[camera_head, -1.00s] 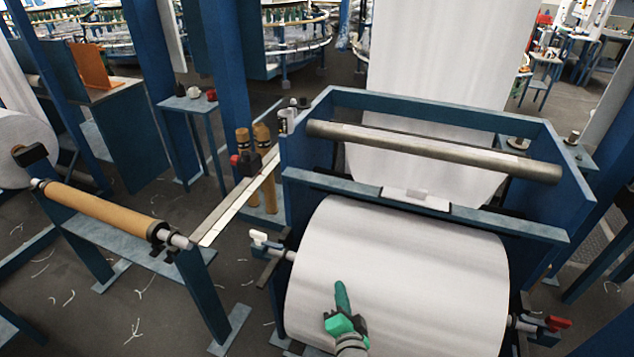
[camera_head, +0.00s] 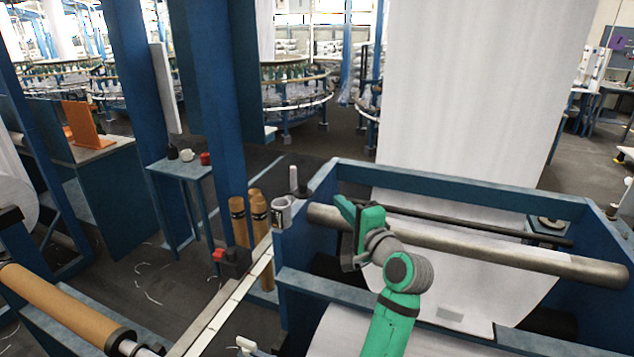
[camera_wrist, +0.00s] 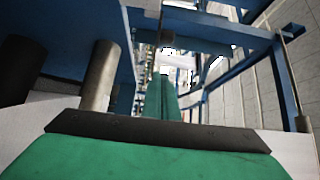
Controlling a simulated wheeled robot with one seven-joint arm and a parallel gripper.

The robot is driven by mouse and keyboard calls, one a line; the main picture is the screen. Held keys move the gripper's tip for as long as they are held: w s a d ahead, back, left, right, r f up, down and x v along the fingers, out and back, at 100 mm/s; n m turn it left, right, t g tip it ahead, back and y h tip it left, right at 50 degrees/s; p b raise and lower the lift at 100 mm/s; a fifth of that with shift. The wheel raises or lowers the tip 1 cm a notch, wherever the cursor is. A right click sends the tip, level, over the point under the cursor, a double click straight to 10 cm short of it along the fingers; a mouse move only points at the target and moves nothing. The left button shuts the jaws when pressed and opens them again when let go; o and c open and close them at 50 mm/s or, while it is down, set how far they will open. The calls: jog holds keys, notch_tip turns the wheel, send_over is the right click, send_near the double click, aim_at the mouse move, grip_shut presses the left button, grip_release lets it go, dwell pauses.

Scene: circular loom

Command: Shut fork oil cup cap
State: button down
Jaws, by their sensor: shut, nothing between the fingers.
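My green gripper (camera_head: 346,207) is raised over the left end of the grey metal roller in the head view. Its fingers are together and empty; they also show shut in the wrist view (camera_wrist: 164,98). A small grey cup-like fitting (camera_head: 281,212) sits at the left corner of the blue frame, left of my gripper and apart from it. A slim pale upright piece (camera_head: 293,180) stands just behind it. No part is clearly recognisable as the fork oil cup cap, and I cannot tell whether these pieces belong to it.
The blue frame (camera_head: 450,185) and the grey roller (camera_head: 500,253) lie close around my arm. A tall white fabric sheet (camera_head: 460,90) hangs behind. Brown tubes (camera_head: 258,215) stand at the left, beyond a pale rail (camera_head: 225,310). A small side table (camera_head: 180,168) holds small items.

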aim_at(299, 189)
jog(key=w+a, duration=0.6)
jog(key=w, duration=0.1)
jog(key=shift+a+r, duration=0.35)
jog(key=shift+a, duration=0.05)
dwell(0.3)
